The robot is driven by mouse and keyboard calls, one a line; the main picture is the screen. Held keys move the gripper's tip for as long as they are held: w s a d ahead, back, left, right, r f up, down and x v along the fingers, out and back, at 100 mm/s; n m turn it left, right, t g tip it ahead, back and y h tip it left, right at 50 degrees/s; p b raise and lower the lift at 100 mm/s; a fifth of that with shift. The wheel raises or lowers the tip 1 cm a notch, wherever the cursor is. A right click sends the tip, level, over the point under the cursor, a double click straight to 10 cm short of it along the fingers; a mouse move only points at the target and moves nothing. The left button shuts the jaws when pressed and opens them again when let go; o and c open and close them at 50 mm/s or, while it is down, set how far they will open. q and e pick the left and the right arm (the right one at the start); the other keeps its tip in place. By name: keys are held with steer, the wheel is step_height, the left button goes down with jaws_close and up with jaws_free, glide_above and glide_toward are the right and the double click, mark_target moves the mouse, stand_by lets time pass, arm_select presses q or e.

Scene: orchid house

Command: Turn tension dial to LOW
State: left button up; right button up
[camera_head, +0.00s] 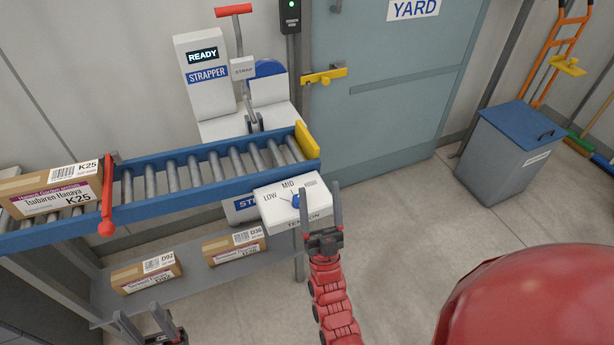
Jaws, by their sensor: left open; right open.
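The tension dial panel (270,209) is a white box at the front of the roller conveyor's right end, marked LOW, MID and a third word on the right that is partly covered. Its blue dial knob (297,201) sits below the MID mark; its exact setting is too small to tell. My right gripper (321,190) is open and empty, at the panel's right side, with its left finger beside the knob and overlapping the panel in view. I cannot tell whether it touches.
The blue conveyor (205,167) carries a labelled carton (50,194) behind a red stop lever (107,200). The strapper (211,80) reads READY behind it. Two cartons lie on the lower shelf (200,284). A grey bin (505,158) stands at right; the floor between is clear.

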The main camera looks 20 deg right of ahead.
steer(key=w+d+f+m+g+p, duration=0.1)
steer(key=w+d+g, duration=0.25)
steer(key=w, duration=0.85)
steer(key=w+d+f+m+g+p, duration=0.2)
steer(key=w+g, duration=0.3)
steer(key=w, duration=0.8)
steer(key=w+a+f+n+g+y, duration=0.25)
steer(key=w+a+g+y, duration=0.45)
steer(key=w, duration=0.5)
steer(key=n+g+h, duration=0.1)
steer(key=n+g, duration=0.4)
steer(key=g, duration=0.9)
glide_toward(298, 198)
steer(key=f+p, duration=0.1)
steer(key=f, duration=0.1)
steer(key=f+p, duration=0.1)
steer(key=f, duration=0.2)
steer(key=f+p, duration=0.2)
steer(key=shift+s+a+f, duration=0.1)
steer(key=shift+a+f, duration=0.15)
steer(key=shift+f, duration=0.15)
steer(key=shift+d+f, duration=0.1)
steer(key=shift+f, duration=0.6)
steer(key=shift+c, duration=0.3)
